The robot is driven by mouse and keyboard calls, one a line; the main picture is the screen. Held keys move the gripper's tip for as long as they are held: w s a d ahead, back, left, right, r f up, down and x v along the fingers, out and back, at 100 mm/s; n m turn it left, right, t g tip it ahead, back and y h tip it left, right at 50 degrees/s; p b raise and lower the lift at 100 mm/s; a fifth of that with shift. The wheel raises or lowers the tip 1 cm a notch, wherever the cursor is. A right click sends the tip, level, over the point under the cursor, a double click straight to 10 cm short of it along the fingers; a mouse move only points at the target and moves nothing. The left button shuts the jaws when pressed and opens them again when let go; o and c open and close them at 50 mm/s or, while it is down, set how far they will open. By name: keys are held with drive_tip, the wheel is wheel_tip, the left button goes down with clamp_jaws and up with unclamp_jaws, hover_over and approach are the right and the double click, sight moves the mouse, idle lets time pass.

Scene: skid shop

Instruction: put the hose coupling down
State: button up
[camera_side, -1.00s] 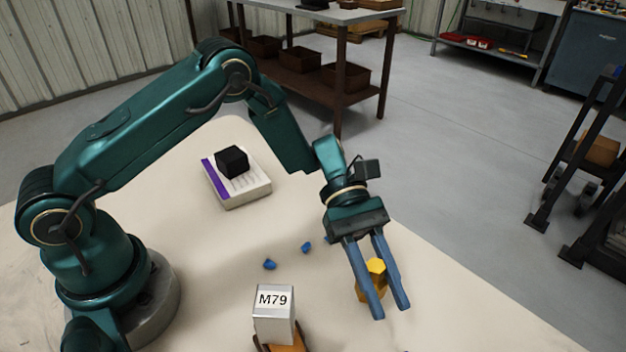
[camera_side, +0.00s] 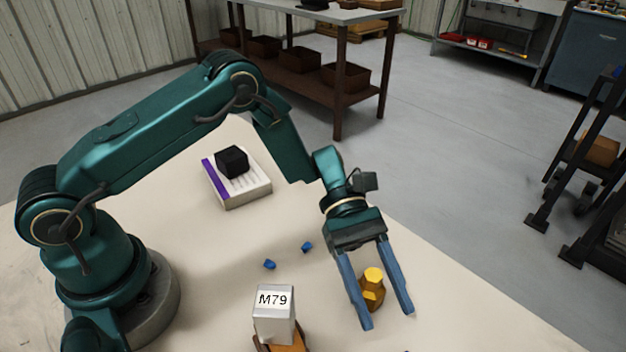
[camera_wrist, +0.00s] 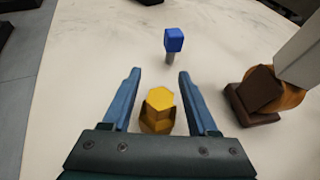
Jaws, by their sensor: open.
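The hose coupling (camera_side: 372,289) is a brass-yellow fitting with a hexagonal top. It stands upright on the pale table, and it also shows in the wrist view (camera_wrist: 158,108). My gripper (camera_side: 389,318) is open, with its two blue fingers spread on either side of the coupling. In the wrist view my gripper (camera_wrist: 158,74) has a visible gap between each finger and the coupling.
A grey block marked M79 (camera_side: 274,313) stands left of my gripper on a brown-orange base (camera_side: 290,342). Small blue pieces (camera_side: 269,264) lie behind it. A black cube (camera_side: 232,161) rests on a white box with a purple edge (camera_side: 249,192). The table right of the coupling is clear.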

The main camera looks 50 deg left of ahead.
drive_tip(key=v, duration=1.1)
drive_tip(key=shift+w, duration=0.1)
drive_tip(key=shift+w+a+r, duration=0.1)
drive_tip(key=shift+a+r, duration=0.25)
drive_tip(key=shift+a, duration=0.05)
drive_tip(key=s+a+r+m+t+y, duration=0.4)
drive_tip(key=s+a+m+t+y, duration=0.1)
drive_tip(key=s+m+y, duration=0.1)
drive_tip(key=s+a+r+m+t+y, duration=0.5)
drive_tip(key=s+m+y, duration=0.1)
drive_tip(key=s+m, duration=0.1)
drive_tip(key=shift+s+a+m+t+y, duration=0.15)
drive_tip(key=shift+s+m+t+y, duration=0.15)
drive_tip(key=shift+s, duration=0.35)
